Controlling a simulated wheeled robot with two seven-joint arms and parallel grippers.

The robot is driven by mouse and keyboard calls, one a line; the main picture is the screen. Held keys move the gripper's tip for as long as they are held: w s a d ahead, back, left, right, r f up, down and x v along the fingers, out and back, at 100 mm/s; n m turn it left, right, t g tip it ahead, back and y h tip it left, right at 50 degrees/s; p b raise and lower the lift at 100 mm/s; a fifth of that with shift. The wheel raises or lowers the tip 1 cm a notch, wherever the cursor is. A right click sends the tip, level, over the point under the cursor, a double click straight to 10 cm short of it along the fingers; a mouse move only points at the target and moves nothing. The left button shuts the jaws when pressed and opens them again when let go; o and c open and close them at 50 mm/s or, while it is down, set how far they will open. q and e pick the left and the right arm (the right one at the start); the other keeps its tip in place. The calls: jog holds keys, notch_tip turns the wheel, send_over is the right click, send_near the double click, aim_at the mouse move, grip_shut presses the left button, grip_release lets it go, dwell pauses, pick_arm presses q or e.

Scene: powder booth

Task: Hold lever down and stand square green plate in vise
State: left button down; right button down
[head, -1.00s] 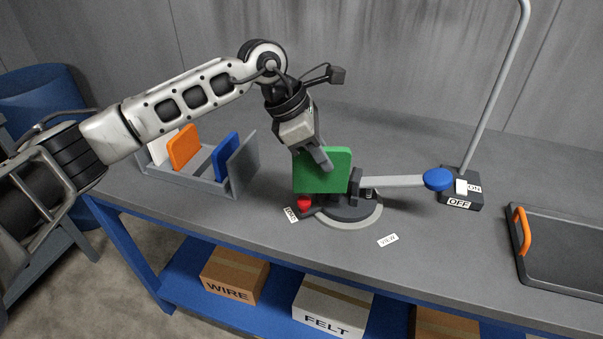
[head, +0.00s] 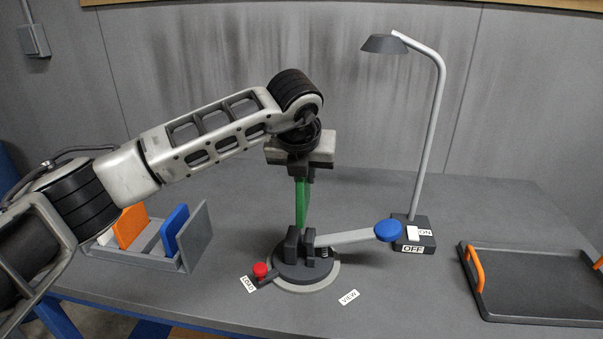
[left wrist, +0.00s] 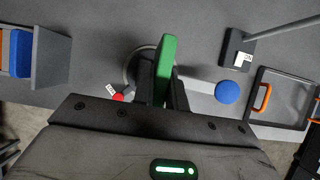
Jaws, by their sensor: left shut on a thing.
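My left gripper (head: 301,172) is shut on the square green plate (head: 302,204) and points down. The plate hangs upright and appears nearly edge-on. It also shows edge-on in the left wrist view (left wrist: 165,65). The vise (head: 299,247) stands on a round base, with two dark jaws below the plate. The plate's lower edge meets or passes behind the jaws in the picture; I cannot tell whether it is between them. The grey lever (head: 350,238) reaches right from the vise and ends in a blue knob (head: 388,231). My right gripper is not in view.
A red knob (head: 261,270) sits at the vise's front left, by the LOAD label. A grey rack (head: 196,236) with white, orange and blue plates stands left. A lamp with an ON/OFF base (head: 413,235) stands right, then a dark tray (head: 540,285) with orange handles.

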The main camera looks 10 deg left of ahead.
pick_arm(q)
jog(key=shift+f, duration=2.25)
